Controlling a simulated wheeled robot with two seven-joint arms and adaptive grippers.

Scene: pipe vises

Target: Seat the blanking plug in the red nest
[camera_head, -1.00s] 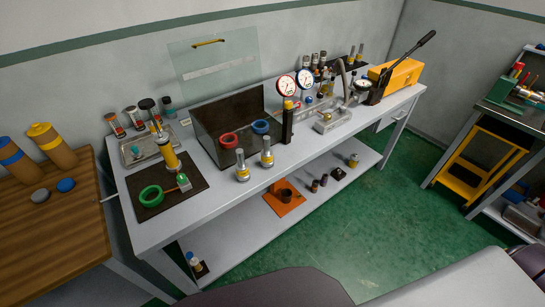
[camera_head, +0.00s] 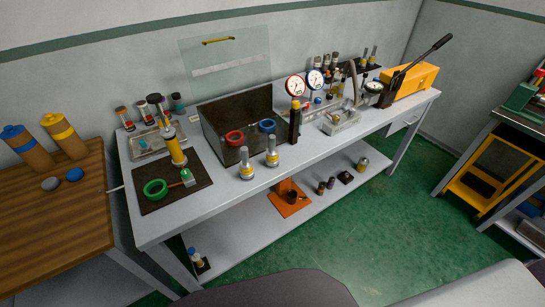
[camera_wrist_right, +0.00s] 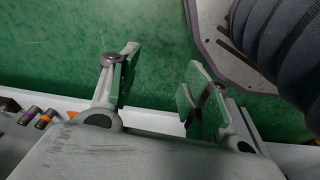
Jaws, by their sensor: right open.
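The red nest (camera_head: 235,138) is a red ring in the dark open-fronted box on the bench, left of a blue ring (camera_head: 267,126). A green ring (camera_head: 155,189) lies on the dark mat. Two metal fittings with yellow bands (camera_head: 247,169) (camera_head: 272,157) stand upright in front of the box. I cannot tell which piece is the blanking plug. My right gripper (camera_wrist_right: 162,82) is open and empty in the right wrist view, with green floor behind its fingers. Neither gripper shows in the head view.
A glass shield (camera_head: 226,64) stands behind the box. Two dial gauges (camera_head: 305,84), a yellow lever press (camera_head: 410,77) and a metal tray (camera_head: 340,121) are to the right. A yellow-topped cylinder (camera_head: 173,147) stands on the mat. The lower shelf (camera_head: 245,241) holds several small parts.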

